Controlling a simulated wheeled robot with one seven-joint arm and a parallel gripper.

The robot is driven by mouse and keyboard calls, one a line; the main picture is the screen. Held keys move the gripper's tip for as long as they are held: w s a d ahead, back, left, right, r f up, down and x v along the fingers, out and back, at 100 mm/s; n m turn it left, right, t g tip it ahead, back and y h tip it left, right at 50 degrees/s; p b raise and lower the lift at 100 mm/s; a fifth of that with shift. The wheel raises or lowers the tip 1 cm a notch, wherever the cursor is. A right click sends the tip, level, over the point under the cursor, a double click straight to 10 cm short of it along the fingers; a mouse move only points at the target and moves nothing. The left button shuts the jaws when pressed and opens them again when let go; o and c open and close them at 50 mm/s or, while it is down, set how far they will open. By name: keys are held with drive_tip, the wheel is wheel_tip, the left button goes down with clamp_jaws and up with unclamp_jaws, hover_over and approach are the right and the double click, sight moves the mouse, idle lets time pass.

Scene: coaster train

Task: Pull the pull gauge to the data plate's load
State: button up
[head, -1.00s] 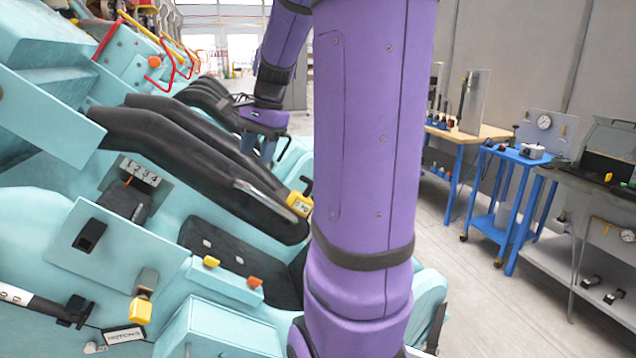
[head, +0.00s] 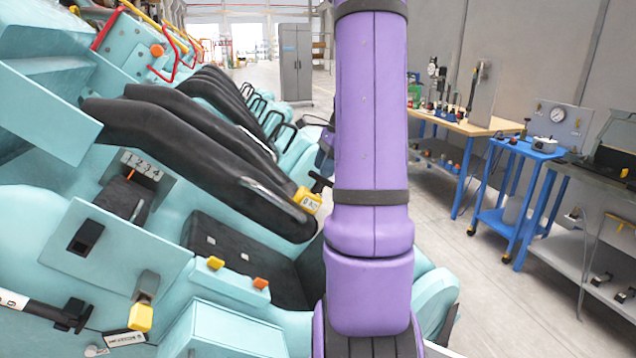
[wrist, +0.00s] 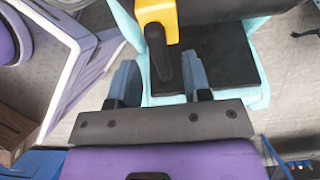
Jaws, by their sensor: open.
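The pull gauge is a yellow block (head: 307,200) with a black T-shaped handle, on the end of a black padded lap bar (head: 205,165). In the wrist view the yellow body (wrist: 158,15) is at the top and its black handle (wrist: 159,52) reaches down between my blue fingertips. My gripper (wrist: 160,77) is open, with one finger on each side of the handle; I cannot tell whether they are level with it in depth. In the head view my gripper is hidden behind my purple arm. A small white label (head: 125,338) sits at the lower left, too small to read surely.
A blue cart (head: 510,150), a wooden-topped bench (head: 480,128) and a grey bench (head: 590,172) stand at right. The floor between is clear.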

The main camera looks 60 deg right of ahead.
sight(317, 182)
drive_tip(key=shift+x, duration=2.55)
clamp_jaws()
